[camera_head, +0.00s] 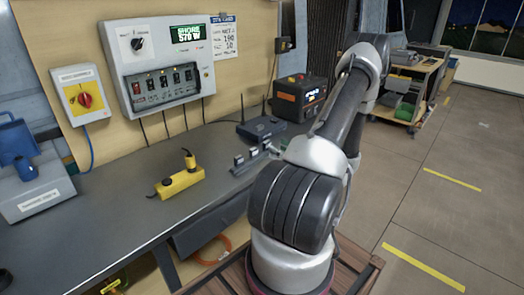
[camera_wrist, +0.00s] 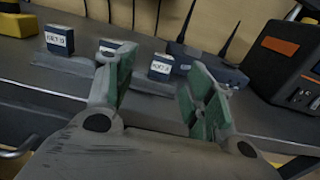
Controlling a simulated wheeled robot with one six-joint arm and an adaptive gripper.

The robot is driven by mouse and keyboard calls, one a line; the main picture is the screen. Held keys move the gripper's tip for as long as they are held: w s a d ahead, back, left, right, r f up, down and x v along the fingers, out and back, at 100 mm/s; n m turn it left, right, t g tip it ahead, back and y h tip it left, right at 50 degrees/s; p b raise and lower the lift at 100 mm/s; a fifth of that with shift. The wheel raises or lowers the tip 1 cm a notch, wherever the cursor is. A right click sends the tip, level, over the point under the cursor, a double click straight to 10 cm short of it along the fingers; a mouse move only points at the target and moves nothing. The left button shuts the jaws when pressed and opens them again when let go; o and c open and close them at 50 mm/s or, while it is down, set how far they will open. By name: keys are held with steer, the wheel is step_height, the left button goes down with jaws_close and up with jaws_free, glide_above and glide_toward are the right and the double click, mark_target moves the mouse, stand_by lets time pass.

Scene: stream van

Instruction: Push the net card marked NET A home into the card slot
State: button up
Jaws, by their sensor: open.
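The left card (camera_wrist: 58,40) has a label too blurred to read surely. The right card (camera_wrist: 160,68) shows between my fingers, beyond them; its label looks like NET A but is blurred. A dark router (camera_wrist: 190,55) with two antennas stands behind it; I cannot make out the card slot. My gripper (camera_wrist: 160,92) is open and empty, its green-padded fingers apart.
A black and orange power unit (camera_head: 299,97) stands right of the router. A yellow box with a plug (camera_head: 180,183) lies left on the bench (camera_head: 110,225). A switch panel (camera_head: 160,65) hangs on the wall above. The bench between yellow box and panel is clear.

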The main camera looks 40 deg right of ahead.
mark_target(268, 143)
steer(key=w, duration=0.7)
steer(key=shift+w+r, duration=0.1)
steer(key=shift+w, duration=0.15)
steer(key=shift+c, duration=0.4)
steer(key=c, duration=0.9)
